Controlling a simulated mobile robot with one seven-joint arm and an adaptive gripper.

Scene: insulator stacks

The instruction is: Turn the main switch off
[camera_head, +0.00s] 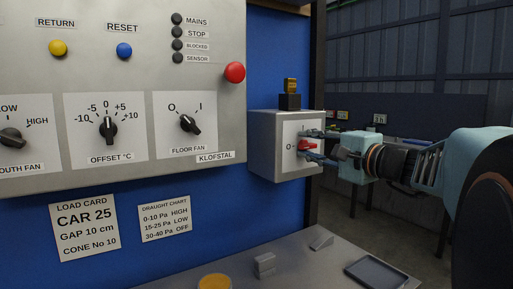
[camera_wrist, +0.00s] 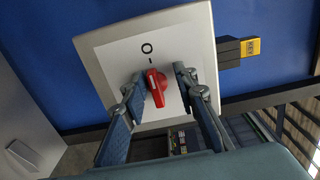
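The main switch is a red rotary knob (camera_head: 304,145) on the pale front plate of a grey box (camera_head: 272,150) right of the control panel. In the wrist view the knob (camera_wrist: 157,88) is elongated, with its long axis lined up with the dash and the O mark. My gripper (camera_head: 311,145) is at the plate with its fingers on either side of the knob. In the wrist view my gripper (camera_wrist: 160,82) shows visible gaps between fingers and knob, so it is open around it. Any other mark on the plate is hidden or not readable.
A black block with a yellow tag (camera_head: 290,92) stands on top of the box. The control panel (camera_head: 215,110) with a red button (camera_head: 235,72) is to the left; its indicator lamps look dark. Below is a grey table (camera_head: 310,265) with a dark tray (camera_head: 375,272).

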